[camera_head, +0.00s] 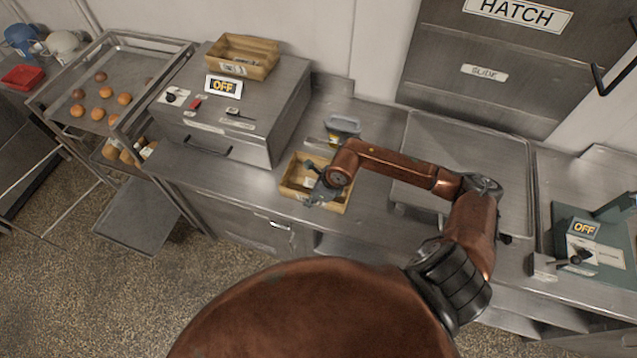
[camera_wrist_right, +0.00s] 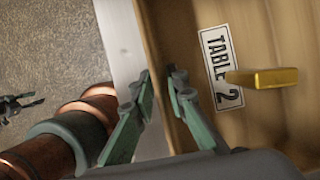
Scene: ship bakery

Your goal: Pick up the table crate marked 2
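The table crate marked 2 (camera_head: 290,186) is a small open wooden box on the steel counter, near its front edge. In the right wrist view its wood carries a white label (camera_wrist_right: 221,66) reading TABLE 2. My right gripper (camera_head: 318,194) is at the crate's front wall and hides part of it. In the right wrist view its two green fingers (camera_wrist_right: 158,75) stand either side of the crate's wall, a narrow gap apart. I cannot tell whether they press on it. My left gripper (camera_wrist_right: 20,105) shows small at the left of that view, its fingers apart and empty, over the floor.
A gold bar-shaped piece (camera_wrist_right: 262,78) shows beside the label. Another wooden crate (camera_head: 243,57) stands on the steel machine (camera_head: 262,112) left of the crate. A small clear-topped container (camera_head: 343,126) is behind. A baking rack (camera_head: 134,44) with buns stands at left.

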